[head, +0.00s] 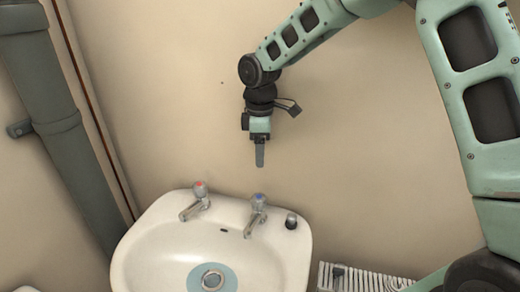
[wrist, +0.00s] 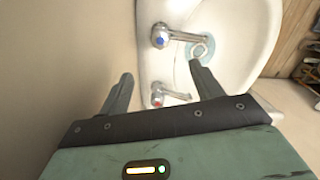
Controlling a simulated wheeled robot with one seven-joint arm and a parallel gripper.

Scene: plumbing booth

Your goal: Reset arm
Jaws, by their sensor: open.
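My gripper (head: 260,155) hangs pointing down in front of the wall, above the back rim of the white basin (head: 150,240). In the wrist view my gripper (wrist: 161,70) has its two fingers spread apart with nothing between them. The basin carries a red-marked tap (head: 199,194) and a blue-marked tap (head: 257,208). The red-marked tap (wrist: 158,96) and the blue-marked tap (wrist: 161,37) also show beyond the fingers in the wrist view. The gripper appears clear of both taps.
A blue ring (head: 195,279) surrounds the basin drain. A small dark-topped knob (head: 291,222) sits at the rim's right. A large grey pipe (head: 50,90) runs down the wall at left. A white slatted rack (head: 375,280) is at lower right. The wall's middle is bare.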

